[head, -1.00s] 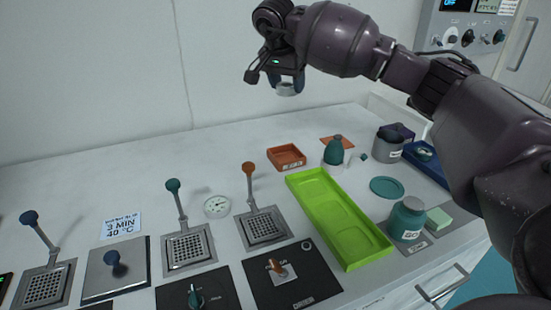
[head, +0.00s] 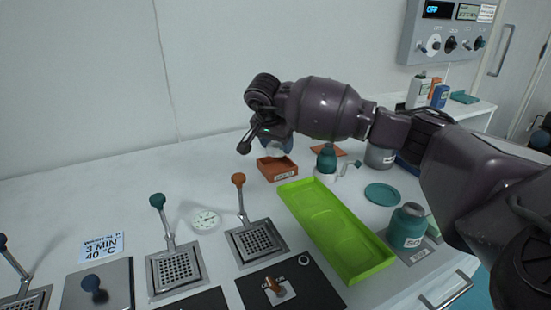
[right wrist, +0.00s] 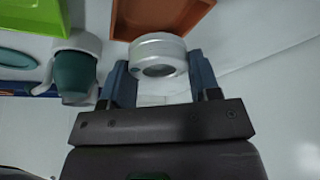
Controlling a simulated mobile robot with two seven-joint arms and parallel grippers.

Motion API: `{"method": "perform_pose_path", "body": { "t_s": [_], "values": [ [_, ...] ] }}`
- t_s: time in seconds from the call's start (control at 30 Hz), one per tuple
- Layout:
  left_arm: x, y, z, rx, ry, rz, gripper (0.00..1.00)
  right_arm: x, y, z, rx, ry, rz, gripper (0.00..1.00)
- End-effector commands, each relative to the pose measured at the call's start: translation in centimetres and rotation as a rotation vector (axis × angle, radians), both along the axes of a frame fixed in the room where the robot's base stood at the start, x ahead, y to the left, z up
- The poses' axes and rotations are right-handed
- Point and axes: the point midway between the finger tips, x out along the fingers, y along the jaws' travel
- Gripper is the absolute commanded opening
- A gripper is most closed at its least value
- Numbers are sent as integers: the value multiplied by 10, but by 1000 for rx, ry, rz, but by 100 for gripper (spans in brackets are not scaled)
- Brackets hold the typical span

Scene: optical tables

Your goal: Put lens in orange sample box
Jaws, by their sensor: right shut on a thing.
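The orange sample box (head: 278,172) is a small open square tray with a label on its front, on the table at the back middle. It also shows at the top of the right wrist view (right wrist: 160,15). My right gripper (head: 277,148) hangs above the box's back edge. In the right wrist view its two blue fingers (right wrist: 160,85) are shut on the lens (right wrist: 158,52), a short silver cylinder with a dark round centre. The lens shows only partly in the head view. My left gripper is in neither view.
A green tray (head: 335,230) lies in front of and right of the box. The table left of the box is clear.

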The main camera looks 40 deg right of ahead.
Motion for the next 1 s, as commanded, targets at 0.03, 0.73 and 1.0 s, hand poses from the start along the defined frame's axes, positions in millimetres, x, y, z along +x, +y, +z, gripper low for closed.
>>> {"method": "perform_pose_path", "body": {
  "t_s": [0.03, 0.73, 1.0],
  "values": [
    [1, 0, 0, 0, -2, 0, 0, 0, 0, -1, 0, -2, -1, 28],
    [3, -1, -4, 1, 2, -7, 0, 0, 0, -44, 0, -1, 0, 28],
    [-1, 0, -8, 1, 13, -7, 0, 0, 0, -52, 0, 1, 1, 28]
  ]
}}
